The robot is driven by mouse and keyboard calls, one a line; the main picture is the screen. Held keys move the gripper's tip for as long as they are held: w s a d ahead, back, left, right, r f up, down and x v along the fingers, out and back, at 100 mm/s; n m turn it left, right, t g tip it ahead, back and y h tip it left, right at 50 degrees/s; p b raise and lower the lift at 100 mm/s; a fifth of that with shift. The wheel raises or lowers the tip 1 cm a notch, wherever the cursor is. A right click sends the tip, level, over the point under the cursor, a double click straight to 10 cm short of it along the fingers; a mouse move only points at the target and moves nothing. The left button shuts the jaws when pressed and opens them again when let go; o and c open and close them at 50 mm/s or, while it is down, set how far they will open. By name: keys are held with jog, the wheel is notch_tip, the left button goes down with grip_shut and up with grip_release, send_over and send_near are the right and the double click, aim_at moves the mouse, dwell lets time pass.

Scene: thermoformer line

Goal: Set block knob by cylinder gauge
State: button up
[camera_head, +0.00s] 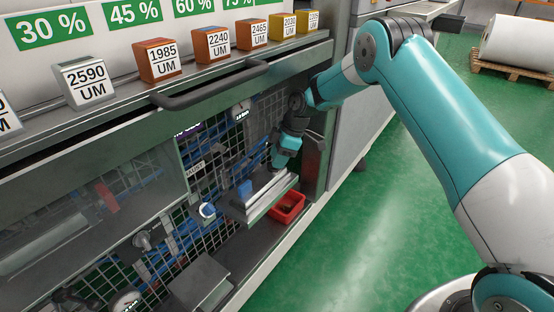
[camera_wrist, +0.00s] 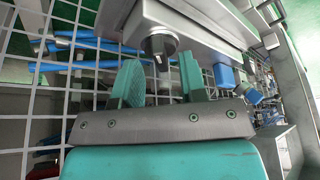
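In the head view my gripper (camera_head: 284,158) is inside the open machine bay, above a grey metal block (camera_head: 270,197); the knob is not clear there.
A red bin (camera_head: 288,207) sits right of the block. A white wire grid with blue hoses (camera_head: 180,225) backs the bay. A dark handle bar (camera_head: 210,85) and a shelf of numbered cubes, such as 2240 UM (camera_head: 212,45), are above.

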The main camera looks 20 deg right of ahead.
jog(key=p+v, duration=0.1)
jog(key=v, duration=0.3)
jog(key=shift+d, duration=0.25)
jog(key=s+d+p, duration=0.1)
jog(key=d, duration=1)
jog(key=shift+s+f, duration=0.25)
jog(key=shift+s, duration=0.15)
jog(key=shift+r, duration=0.1)
jog(key=s+a+r+m, duration=0.4)
jog(key=s+a+r, duration=1.05)
jog(key=r, duration=0.35)
jog(key=s+a+r+m+p, duration=0.1)
jog(key=s+a+r+m, duration=0.15)
jog(key=s, duration=0.95)
jog(key=s+a+r+m, duration=0.1)
jog(key=s+r+m, duration=0.2)
jog(key=s, duration=0.9)
notch_tip(320, 180, up, 25)
jog(key=p, duration=2.5)
jog(key=shift+w+a+r+g+p, duration=0.15)
jog(key=shift+w+a+g+p, duration=0.15)
jog(key=shift+g+p, duration=0.1)
